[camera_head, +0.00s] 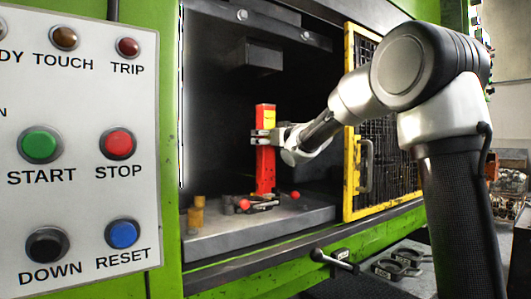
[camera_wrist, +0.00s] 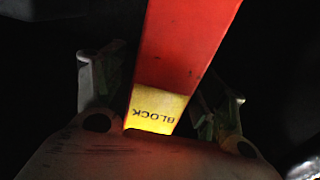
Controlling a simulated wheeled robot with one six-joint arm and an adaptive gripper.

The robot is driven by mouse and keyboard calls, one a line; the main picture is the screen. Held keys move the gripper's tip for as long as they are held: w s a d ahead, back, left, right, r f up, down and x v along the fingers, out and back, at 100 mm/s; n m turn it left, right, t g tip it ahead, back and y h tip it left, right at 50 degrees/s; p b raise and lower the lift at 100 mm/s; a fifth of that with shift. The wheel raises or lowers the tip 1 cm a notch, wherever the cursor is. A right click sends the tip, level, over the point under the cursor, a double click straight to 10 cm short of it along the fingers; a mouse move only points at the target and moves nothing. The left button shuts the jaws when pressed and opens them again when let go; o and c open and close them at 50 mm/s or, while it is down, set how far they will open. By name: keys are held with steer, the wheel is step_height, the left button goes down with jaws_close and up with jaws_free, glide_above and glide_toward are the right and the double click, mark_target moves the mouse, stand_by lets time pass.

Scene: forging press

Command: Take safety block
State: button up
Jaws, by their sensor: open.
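The safety block (camera_head: 265,172) is a tall red bar with a yellow patch near its top, standing upright on the press bed inside the dark press opening. My gripper (camera_head: 263,137) reaches in from the right at the upper part of the block. In the wrist view the red block (camera_wrist: 188,45), with a yellow band reading "BLOCK", lies between my two spread fingers (camera_wrist: 160,95). Dark gaps show beside it near the fingers, so the gripper is open around the block. Whether a finger touches it I cannot tell.
The press bed (camera_head: 225,240) carries brass-coloured posts (camera_head: 196,215) and small red-knobbed parts (camera_head: 245,205) near the block's foot. A yellow-framed mesh guard (camera_head: 350,175) stands right of the opening, close to my arm. A control panel (camera_head: 80,190) fills the left.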

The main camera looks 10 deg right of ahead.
steer(key=shift+w, duration=0.2)
jaws_close()
steer(key=shift+a+r, duration=0.1)
steer(key=shift+r, duration=0.05)
steer(key=shift+r, duration=0.1)
